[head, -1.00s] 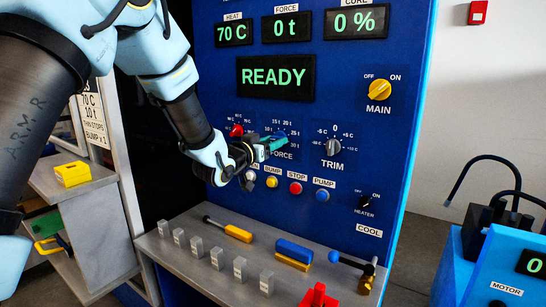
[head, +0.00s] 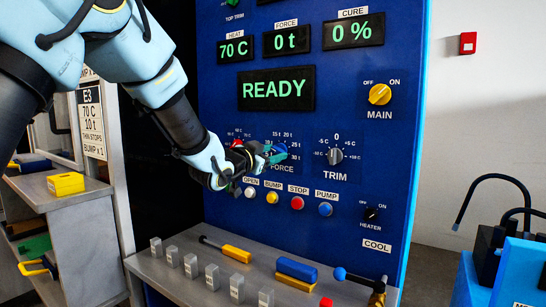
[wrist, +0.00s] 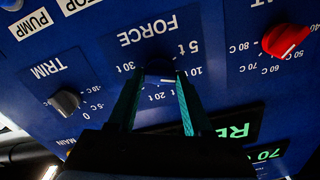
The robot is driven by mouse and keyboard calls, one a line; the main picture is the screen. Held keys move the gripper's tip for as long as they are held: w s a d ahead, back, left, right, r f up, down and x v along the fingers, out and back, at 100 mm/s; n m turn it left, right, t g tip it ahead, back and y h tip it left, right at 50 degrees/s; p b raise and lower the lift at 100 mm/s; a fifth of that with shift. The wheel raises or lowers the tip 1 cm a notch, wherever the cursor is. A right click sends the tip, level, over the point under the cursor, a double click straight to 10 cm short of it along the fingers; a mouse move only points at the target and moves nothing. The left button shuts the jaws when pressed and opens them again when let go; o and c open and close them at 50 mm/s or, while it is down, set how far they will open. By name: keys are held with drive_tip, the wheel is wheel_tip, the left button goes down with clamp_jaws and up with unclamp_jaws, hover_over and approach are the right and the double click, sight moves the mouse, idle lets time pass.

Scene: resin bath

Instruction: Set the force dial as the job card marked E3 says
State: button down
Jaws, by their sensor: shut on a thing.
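The force dial (wrist: 158,79) is a dark blue knob on the blue panel, with a pale mark on its visible edge. In the upside-down wrist view it sits between the green fingertips of my gripper (wrist: 157,84). My gripper (head: 273,154) is shut on it; in the head view the fingers mostly hide the dial. The exact dial setting is hard to read. The job card E3 (head: 92,125) hangs left of the panel and reads 70 C, 10 t, thin stops, with a cut-off bump line. The force display (head: 287,40) reads 0 t.
The red heat dial (wrist: 286,40) and grey trim dial (head: 335,156) flank the force dial. Buttons, including the red stop (head: 297,203), lie just below. The heat display (head: 236,49) reads 70 C and another screen (head: 275,89) reads READY. A shelf (head: 185,269) below holds blocks and tools.

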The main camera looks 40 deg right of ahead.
drive_tip(key=shift+c, duration=1.6)
unclamp_jaws()
drive_tip(key=b+v, duration=0.2)
drive_tip(key=v, duration=0.8)
drive_tip(key=shift+a+b, duration=0.35)
drive_tip(key=shift+b, duration=0.05)
drive_tip(key=w+a+f+n+t+y+p, duration=0.1)
drive_tip(key=w+a+f+n+y, duration=0.3)
drive_tip(key=a, duration=0.4)
drive_tip(key=w+a+f+n+t+y+p, duration=0.1)
drive_tip(key=w+a+f+n+t+y, duration=0.25)
drive_tip(key=a, duration=0.55)
drive_tip(key=w+a+f+n+g+y+p, duration=0.1)
drive_tip(key=w+a+f+n+y+p, duration=0.2)
drive_tip(key=w+a, duration=0.4)
drive_tip(key=s+a+f+n+g+y, duration=0.2)
drive_tip(key=s+a, duration=0.2)
drive_tip(key=a, duration=0.4)
drive_tip(key=s+a+f+n+g+y+p, duration=0.1)
drive_tip(key=s+a+f+n+g+y, duration=0.1)
drive_tip(key=s+a, duration=0.3)
drive_tip(key=s+a+f+n+g+y, duration=0.2)
drive_tip(key=s+a+f+n, duration=0.1)
drive_tip(key=a, duration=0.8)
drive_tip(key=shift+s+f+n+y+p, duration=0.35)
drive_tip(key=shift+s+n, duration=0.1)
drive_tip(key=shift+s, duration=0.7)
